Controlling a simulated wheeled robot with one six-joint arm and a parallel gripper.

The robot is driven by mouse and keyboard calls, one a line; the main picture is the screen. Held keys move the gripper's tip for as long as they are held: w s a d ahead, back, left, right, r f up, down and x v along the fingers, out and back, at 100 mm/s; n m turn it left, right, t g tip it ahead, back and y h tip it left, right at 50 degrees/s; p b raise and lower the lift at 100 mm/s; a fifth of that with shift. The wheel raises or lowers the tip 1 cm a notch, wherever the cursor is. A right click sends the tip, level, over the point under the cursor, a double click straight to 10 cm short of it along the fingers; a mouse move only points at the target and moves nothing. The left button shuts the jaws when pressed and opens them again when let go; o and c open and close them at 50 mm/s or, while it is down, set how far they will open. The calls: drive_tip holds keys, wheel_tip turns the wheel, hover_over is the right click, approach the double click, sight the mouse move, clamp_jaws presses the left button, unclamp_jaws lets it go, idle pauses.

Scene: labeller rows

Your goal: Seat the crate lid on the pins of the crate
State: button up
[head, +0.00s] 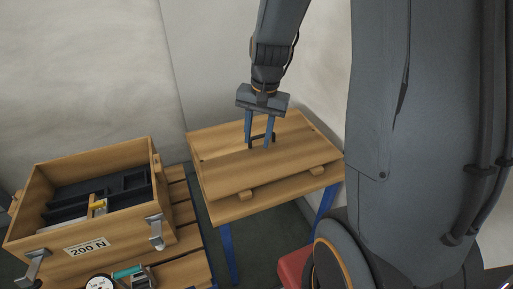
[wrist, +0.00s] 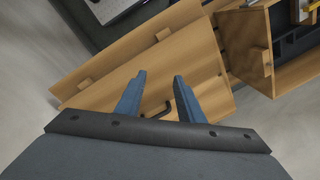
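The crate lid (head: 222,172) is a flat wooden board with battens, lying on a small wooden table with blue legs. A dark bar handle (head: 262,136) stands on its top; it also shows in the wrist view (wrist: 154,111). My gripper (head: 259,147) points down over the lid, its two blue fingers apart around the handle. In the wrist view a gap shows between the fingers (wrist: 153,84) and the handle. The open wooden crate (head: 105,226) stands at left, marked "200 N", with metal latches. I cannot make out its pins clearly.
The crate stands on a slatted wooden surface (head: 187,240). A dial gauge (head: 100,283) and a teal-handled tool (head: 128,272) lie in front. A narrow gap separates the crate's stand from the table.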

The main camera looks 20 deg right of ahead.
sight(262, 136)
drive_tip(key=w+d+f+m, duration=0.2)
drive_tip(key=w+d+m, duration=0.1)
drive_tip(key=w, duration=0.2)
drive_tip(key=w+d+f+m+y, duration=0.1)
drive_tip(key=w+d+f+m, duration=0.2)
drive_tip(key=w+d+m, duration=0.1)
drive_tip(key=w+d+f+m+t+b, duration=0.1)
drive_tip(key=w+d+f+m, duration=0.2)
drive_tip(key=w, duration=0.3)
drive_tip(key=shift+w+d+f+m+y, duration=0.15)
drive_tip(key=shift+d+m+y, duration=0.15)
drive_tip(key=shift+d+m, duration=0.25)
drive_tip(key=x, duration=0.2)
drive_tip(key=p+x, duration=0.1)
drive_tip(key=a+x, duration=0.1)
drive_tip(key=x, duration=0.1)
drive_tip(key=shift+s+a+f+p, duration=0.1)
drive_tip(key=shift+s+f+p, duration=0.2)
drive_tip(key=shift+p, duration=0.05)
drive_tip(key=shift+a+f, duration=0.1)
drive_tip(key=shift+f, duration=0.25)
drive_tip(key=shift+f, duration=0.1)
drive_tip(key=shift+w, duration=0.1)
clamp_jaws()
